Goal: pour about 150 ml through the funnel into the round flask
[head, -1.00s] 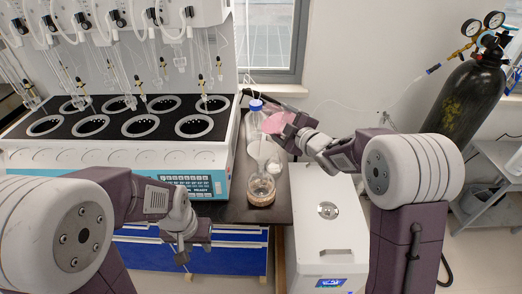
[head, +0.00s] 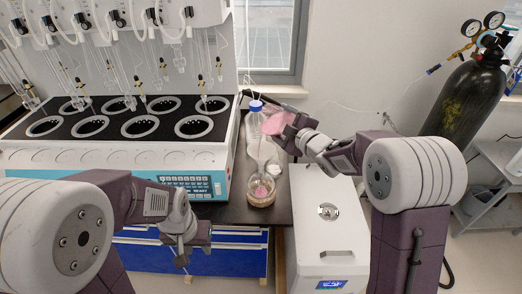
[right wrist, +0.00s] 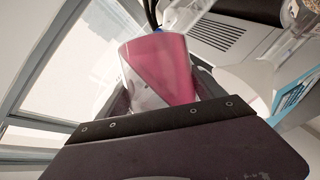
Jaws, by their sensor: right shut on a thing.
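The round flask (head: 261,190) stands in a ring-like support near the dark bench's front right edge, with pink liquid inside. The clear funnel (head: 262,152) rises from its neck; its outline is faint against the bottle behind. My right gripper (head: 291,129) is shut on a clear beaker (head: 274,122) of pink liquid, tilted to the left above the funnel. The beaker with its pink liquid also shows in the right wrist view (right wrist: 160,70). My left gripper (head: 182,258) hangs empty in front of the bench, apart from the glassware; its finger gap is unclear.
A clear bottle with a blue cap (head: 256,106) stands just behind the funnel. The multi-position distiller (head: 110,160) fills the left of the bench. A white cabinet (head: 330,235) stands right of the bench, and a black gas cylinder (head: 466,105) stands far right.

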